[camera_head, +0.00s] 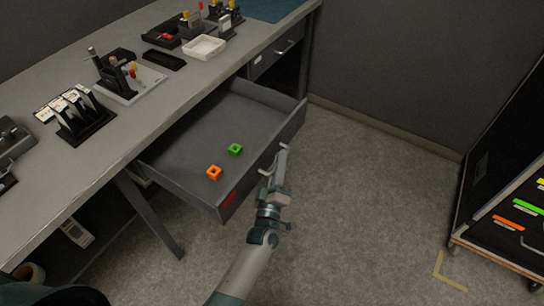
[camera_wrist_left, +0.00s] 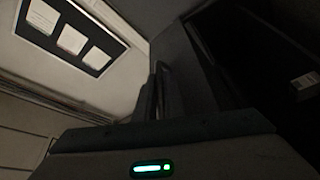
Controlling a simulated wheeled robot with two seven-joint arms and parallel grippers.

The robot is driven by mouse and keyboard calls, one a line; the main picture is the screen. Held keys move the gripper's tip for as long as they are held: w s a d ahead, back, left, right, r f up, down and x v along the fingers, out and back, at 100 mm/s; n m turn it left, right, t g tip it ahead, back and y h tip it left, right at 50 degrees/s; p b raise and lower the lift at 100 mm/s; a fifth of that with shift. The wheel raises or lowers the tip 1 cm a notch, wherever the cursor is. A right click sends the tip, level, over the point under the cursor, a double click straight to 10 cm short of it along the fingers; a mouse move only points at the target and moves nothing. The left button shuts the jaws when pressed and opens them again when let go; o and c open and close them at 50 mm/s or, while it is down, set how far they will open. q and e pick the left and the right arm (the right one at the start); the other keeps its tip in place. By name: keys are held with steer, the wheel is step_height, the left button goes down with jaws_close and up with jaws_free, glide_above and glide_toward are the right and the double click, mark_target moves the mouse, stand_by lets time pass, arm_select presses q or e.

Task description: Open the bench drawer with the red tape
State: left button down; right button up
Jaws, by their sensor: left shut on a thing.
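The bench drawer (camera_head: 190,197) is pulled well out from under the bench top, its inside in full view. A strip of red tape (camera_head: 230,199) is on its front, near the corner closest to me. My left gripper (camera_head: 277,163) is at the drawer front, shut on the drawer's handle, which it largely covers. In the left wrist view, dark fingers (camera_wrist_left: 157,92) show against a dark grey surface, and the contact is hard to make out. My right gripper is not in view.
A closed drawer (camera_head: 279,52) is farther along the bench (camera_head: 110,143), whose top holds racks and a white tray (camera_head: 204,47). A dark rack (camera_head: 505,190) stands right; the floor between is clear.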

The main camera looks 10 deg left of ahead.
arm_select(q)
steer(key=shift+s+d+f, duration=0.1)
steer(key=shift+s+d, duration=0.2)
steer(key=shift+d, duration=0.4)
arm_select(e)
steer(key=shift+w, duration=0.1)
arm_select(q)
steer(key=c, duration=2.1)
jaws_free()
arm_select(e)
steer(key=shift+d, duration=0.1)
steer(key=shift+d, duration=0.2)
arm_select(q)
steer(key=shift+b+v, duration=1.1)
steer(key=shift+v, duration=7.6)
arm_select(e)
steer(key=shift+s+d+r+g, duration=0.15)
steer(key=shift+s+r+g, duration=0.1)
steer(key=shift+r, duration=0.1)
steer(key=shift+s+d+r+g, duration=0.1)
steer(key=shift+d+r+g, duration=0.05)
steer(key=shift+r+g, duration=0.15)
